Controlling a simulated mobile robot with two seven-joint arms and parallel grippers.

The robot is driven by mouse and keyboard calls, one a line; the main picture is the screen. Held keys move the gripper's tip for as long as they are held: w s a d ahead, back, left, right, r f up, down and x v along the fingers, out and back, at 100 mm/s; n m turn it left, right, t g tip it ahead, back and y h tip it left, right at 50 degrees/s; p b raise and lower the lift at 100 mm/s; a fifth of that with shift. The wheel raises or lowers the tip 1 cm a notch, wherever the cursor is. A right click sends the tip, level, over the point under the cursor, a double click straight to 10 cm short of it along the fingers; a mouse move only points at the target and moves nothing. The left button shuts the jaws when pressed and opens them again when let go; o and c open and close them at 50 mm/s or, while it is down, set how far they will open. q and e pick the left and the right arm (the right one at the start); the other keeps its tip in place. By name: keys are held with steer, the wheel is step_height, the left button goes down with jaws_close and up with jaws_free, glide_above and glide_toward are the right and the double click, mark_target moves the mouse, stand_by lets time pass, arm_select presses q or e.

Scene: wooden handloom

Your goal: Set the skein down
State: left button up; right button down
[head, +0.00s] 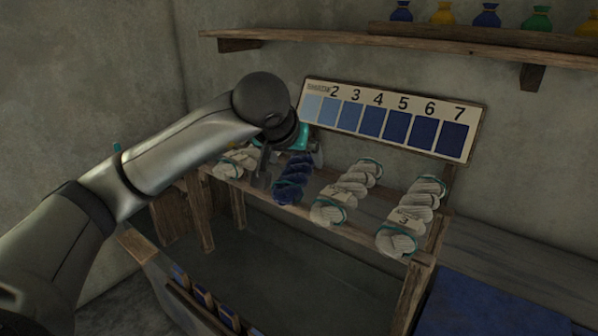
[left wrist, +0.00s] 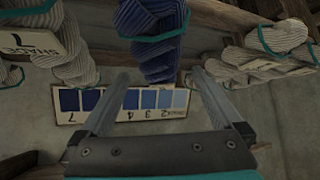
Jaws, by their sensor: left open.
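A dark blue skein (head: 292,182) with a teal tie lies on the wooden rack (head: 298,209), between pale skeins. It also shows in the left wrist view (left wrist: 156,42), with its near end in line with the gap between my fingertips. My left gripper (head: 286,166) is at the back end of the blue skein. Its two fingers are apart in the left wrist view (left wrist: 159,72), and nothing is clearly gripped. I cannot tell whether a finger touches the skein. The gripper partly hides the skein's back end. My right gripper is not in view.
Pale skeins with teal ties lie left (head: 236,162) and right (head: 345,192) of the blue one, with another (head: 411,217) farther right. A numbered blue shade board (head: 392,122) is behind the rack. A trough (head: 290,262) is below. A shelf (head: 420,44) with small pouches is above.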

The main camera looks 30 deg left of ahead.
mark_target(297, 163)
arm_select(q)
steer(key=shift+b+x, duration=0.4)
steer(key=shift+x, duration=1.35)
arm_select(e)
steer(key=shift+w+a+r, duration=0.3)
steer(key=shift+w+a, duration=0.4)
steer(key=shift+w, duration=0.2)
arm_select(q)
jaws_close()
steer(key=shift+r, duration=0.1)
